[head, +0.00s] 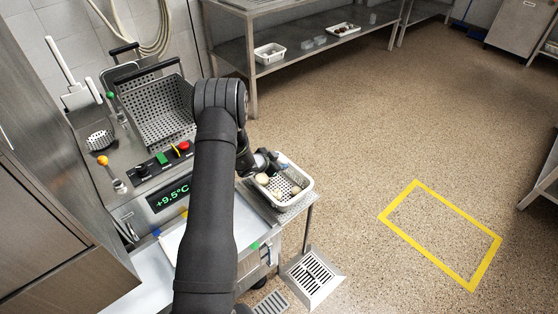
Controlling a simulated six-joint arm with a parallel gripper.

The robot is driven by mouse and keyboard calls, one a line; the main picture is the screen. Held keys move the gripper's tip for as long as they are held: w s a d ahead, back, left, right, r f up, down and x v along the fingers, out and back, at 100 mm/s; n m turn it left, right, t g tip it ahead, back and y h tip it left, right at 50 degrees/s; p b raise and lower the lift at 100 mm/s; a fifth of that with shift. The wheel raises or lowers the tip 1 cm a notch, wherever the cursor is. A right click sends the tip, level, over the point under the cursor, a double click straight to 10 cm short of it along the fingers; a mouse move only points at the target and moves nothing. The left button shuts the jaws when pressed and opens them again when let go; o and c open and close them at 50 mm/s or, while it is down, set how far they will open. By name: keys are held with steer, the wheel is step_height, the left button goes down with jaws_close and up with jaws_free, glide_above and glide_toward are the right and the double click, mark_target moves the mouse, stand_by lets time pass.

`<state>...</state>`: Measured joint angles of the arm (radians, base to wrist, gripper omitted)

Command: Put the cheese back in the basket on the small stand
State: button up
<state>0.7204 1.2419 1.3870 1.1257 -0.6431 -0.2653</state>
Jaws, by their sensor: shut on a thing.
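A white perforated basket (305,192) sits on the small metal stand (308,232), right of the machine. Several small rounded pale and brown pieces lie in it. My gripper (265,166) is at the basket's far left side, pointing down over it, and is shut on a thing. A pale rounded piece (262,179), which looks like the cheese, shows just below the fingertips. My arm and wrist partly hide the grip, so the contact between fingers and piece is not clear. Whether the piece touches the basket floor cannot be told.
A large perforated metal basket (150,122) stands on the machine behind my arm, near control buttons and a temperature display (168,197). A back shelf (320,50) holds small white trays. A yellow floor rectangle (440,285) and open floor lie to the right. A floor drain (312,277) is below the stand.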

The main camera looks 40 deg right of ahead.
steer(key=shift+f, duration=4.35)
steer(key=shift+f, duration=0.15)
steer(key=o, duration=1.2)
steer(key=shift+c, duration=0.2)
steer(key=shift+r, duration=4)
steer(key=shift+f, duration=0.1)
steer(key=shift+f, duration=3.9)
